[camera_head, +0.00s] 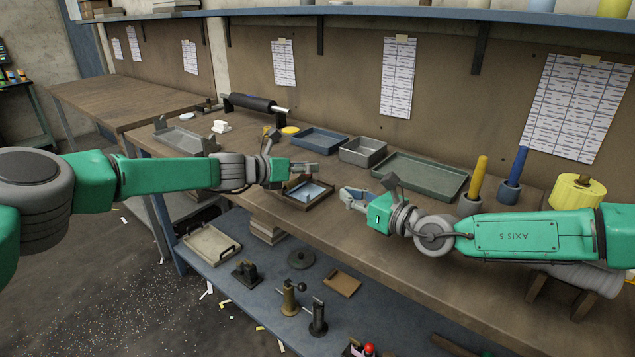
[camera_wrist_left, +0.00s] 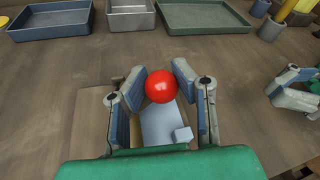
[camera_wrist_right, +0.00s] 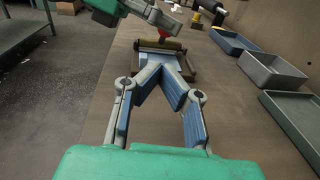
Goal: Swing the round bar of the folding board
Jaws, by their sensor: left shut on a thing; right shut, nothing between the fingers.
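The folding board (camera_head: 285,194) lies on the workbench, a wooden frame with a pale blue-grey plate (camera_wrist_left: 158,125) in it. A red ball knob (camera_wrist_left: 161,86) sits between the fingers of my left gripper (camera_wrist_left: 158,75), which is shut on it. The round bar (camera_wrist_right: 160,45) shows in the right wrist view as a tan cylinder across the board's far end, below the red knob. My left gripper (camera_head: 312,170) is above the board in the head view and hides part of it. My right gripper (camera_head: 350,198) is shut and empty, to the right of the board and apart from it.
Behind the board stand a blue tray (camera_head: 318,139), a grey tray (camera_head: 363,151) and a green tray (camera_head: 418,176). A dark roller (camera_head: 250,102) lies at the back left. Yellow and blue rods (camera_head: 478,178) stand in holders at the right. Bench around the board's front is clear.

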